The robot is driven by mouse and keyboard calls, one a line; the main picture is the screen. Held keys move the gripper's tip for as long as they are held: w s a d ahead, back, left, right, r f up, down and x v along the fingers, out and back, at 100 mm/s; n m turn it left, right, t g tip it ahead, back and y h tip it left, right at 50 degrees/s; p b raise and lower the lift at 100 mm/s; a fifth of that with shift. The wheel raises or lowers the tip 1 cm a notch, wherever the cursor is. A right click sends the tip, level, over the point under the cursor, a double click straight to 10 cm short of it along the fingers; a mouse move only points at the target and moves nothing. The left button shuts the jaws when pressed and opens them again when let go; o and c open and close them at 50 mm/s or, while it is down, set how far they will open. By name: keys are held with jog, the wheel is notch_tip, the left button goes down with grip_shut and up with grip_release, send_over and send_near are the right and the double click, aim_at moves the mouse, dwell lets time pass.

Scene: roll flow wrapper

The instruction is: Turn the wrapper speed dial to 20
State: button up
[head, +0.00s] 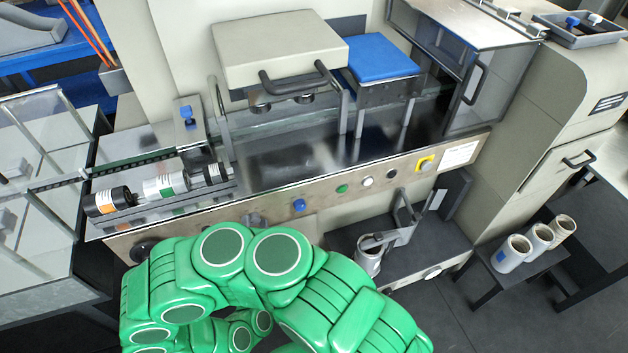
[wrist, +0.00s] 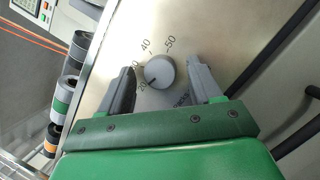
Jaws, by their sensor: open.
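The speed dial (wrist: 159,72) is a round grey knob on a metal panel, with numbers including 40 and 50 printed around it. A small dark mark on its lower left edge seems to point toward the number read as 20, but it is too small to read exactly. My gripper (wrist: 161,67) is open, with one finger on each side of the dial. Gaps show between the fingers and the knob in the wrist view; I cannot tell the depth. In the head view my green arm hides the gripper, and which knob is the dial is unclear there.
Film rolls (head: 165,186) lie at the panel's left. White cups (head: 511,253) stand on a low stand at the right.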

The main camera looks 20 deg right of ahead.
jog(key=shift+m, duration=0.5)
jog(key=shift+s+a, duration=0.1)
jog(key=shift+s, duration=0.15)
jog(key=v, duration=0.7)
jog(key=shift+w+d+r+m+g+h, duration=1.4)
jog(key=shift+d+r+m+g+h, duration=5.05)
jog(key=shift+r+m+h, duration=1.1)
jog(key=s+d+r+m+g+y, duration=0.1)
jog(key=s+r+m+g+y, duration=0.1)
jog(key=r+m+g+y, duration=0.2)
jog(key=s+d+r+m+g+y, duration=0.2)
jog(key=s+r+m+g+y, duration=0.1)
jog(key=r+m+g+y, duration=0.2)
jog(key=shift+d+r+g, duration=0.3)
jog(key=shift+r+g, duration=0.95)
jog(key=shift+r, duration=0.2)
